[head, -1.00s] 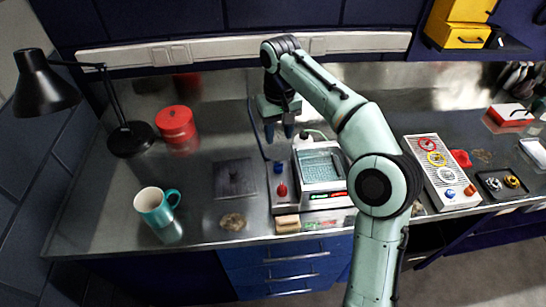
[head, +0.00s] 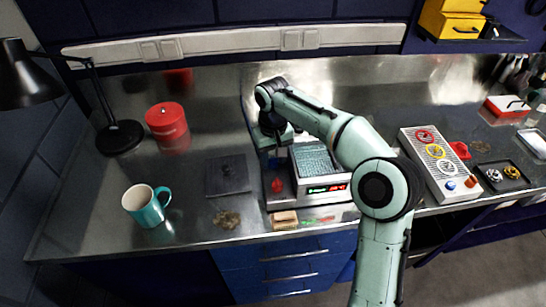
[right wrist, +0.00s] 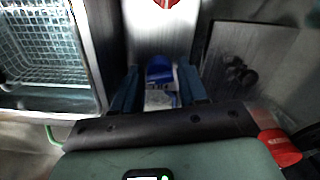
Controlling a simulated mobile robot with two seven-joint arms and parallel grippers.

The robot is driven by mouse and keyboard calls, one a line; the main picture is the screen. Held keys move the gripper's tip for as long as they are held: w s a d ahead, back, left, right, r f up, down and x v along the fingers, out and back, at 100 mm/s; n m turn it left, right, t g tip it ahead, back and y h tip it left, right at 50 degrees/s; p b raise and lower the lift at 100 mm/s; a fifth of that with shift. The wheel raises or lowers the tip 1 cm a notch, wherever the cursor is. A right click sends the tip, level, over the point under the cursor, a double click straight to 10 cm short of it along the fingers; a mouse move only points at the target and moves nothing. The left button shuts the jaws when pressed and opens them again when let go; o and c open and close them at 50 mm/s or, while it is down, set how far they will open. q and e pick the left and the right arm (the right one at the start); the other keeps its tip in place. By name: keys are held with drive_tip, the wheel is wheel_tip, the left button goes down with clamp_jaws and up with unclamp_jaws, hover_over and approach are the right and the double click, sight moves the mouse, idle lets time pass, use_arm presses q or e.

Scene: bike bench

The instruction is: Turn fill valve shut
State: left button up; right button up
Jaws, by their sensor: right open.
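The washer unit (head: 320,175) stands mid-bench, with a wire basket in its tank, which also shows in the right wrist view (right wrist: 45,45). On its left side panel is a red knob (head: 277,185), which shows at the top of the right wrist view (right wrist: 166,3). Behind it is a blue knob (right wrist: 160,72), hidden by my gripper in the head view. Which knob is the fill valve is not labelled in view. My right gripper (right wrist: 158,90) is open and points down, its fingers on either side of the blue knob; contact cannot be told. My left gripper is out of view.
A dark square plate (head: 228,175) lies left of the unit. A teal mug (head: 147,207), a red tin (head: 166,121) and a black lamp (head: 120,138) stand further left. A parts panel with coloured rings (head: 440,165) is on the right. A wooden block (head: 285,219) lies in front.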

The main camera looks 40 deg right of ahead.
drive_tip(key=c, duration=0.8)
drive_tip(key=shift+o, duration=0.2)
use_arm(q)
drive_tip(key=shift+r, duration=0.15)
use_arm(e)
drive_tip(key=n+p, duration=0.2)
drive_tip(key=n, duration=0.1)
drive_tip(key=shift+r, duration=0.15)
drive_tip(key=n+p, duration=0.1)
drive_tip(key=n, duration=0.3)
drive_tip(key=shift+p, duration=0.4)
drive_tip(key=n+p, duration=0.1)
drive_tip(key=n, duration=0.3)
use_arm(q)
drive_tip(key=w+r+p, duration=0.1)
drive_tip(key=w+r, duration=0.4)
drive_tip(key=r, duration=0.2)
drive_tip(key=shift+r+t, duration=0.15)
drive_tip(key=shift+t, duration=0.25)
use_arm(e)
drive_tip(key=shift+n, duration=1.9)
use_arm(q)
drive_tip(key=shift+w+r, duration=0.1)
